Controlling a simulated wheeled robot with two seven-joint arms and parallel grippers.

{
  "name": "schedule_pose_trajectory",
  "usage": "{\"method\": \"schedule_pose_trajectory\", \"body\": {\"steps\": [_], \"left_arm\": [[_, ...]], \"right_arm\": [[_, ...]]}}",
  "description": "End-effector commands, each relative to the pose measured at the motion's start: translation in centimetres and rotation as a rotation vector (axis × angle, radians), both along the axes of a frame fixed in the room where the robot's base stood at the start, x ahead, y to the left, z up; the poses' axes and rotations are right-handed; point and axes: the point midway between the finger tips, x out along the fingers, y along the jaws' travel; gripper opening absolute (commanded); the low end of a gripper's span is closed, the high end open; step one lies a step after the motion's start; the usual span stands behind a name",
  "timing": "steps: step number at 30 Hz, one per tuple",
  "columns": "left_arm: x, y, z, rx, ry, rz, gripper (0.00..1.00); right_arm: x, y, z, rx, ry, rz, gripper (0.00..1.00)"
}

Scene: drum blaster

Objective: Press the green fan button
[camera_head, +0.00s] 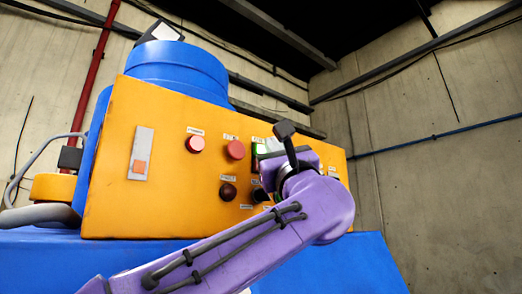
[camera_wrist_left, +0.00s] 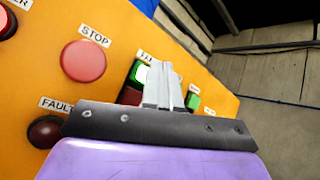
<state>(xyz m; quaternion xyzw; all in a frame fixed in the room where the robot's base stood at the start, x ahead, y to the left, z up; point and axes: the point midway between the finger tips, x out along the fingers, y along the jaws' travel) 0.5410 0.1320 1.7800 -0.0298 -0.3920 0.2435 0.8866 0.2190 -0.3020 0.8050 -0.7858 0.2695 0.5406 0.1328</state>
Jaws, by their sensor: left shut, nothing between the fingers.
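An orange control panel (camera_head: 110,170) carries the buttons. A green button (camera_wrist_left: 140,73) with a dark red part below it sits right of the STOP button in the left wrist view, partly covered by my fingers; it also shows as a green sliver in the head view (camera_head: 260,148). A second, smaller green button (camera_wrist_left: 193,101) is just right of my fingers. My left gripper (camera_wrist_left: 162,80) is shut and empty, its fingers over the panel at the first green button's right side. I cannot tell whether they touch. My right gripper is out of view.
A red STOP button (camera_wrist_left: 83,61) and a dark red FAULT light (camera_wrist_left: 46,131) lie to the left of my fingers. A blue machine body (camera_head: 175,70) stands behind the panel.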

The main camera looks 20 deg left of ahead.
Motion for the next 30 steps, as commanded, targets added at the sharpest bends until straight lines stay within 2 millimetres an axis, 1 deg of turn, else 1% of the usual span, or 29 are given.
{"method": "schedule_pose_trajectory", "body": {"steps": [5, 18, 30], "left_arm": [[-0.3, -0.4, 0.0, 0.001, -0.001, 0.000, 0.00], [-2.6, -3.9, 0.0, 0.000, -0.001, 0.000, 0.00], [-2.8, -4.1, 0.0, 0.000, 0.000, 0.000, 0.00]], "right_arm": [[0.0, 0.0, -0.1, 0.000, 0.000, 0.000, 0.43], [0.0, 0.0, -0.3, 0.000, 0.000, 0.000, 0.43], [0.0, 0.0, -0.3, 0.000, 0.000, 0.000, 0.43]]}}
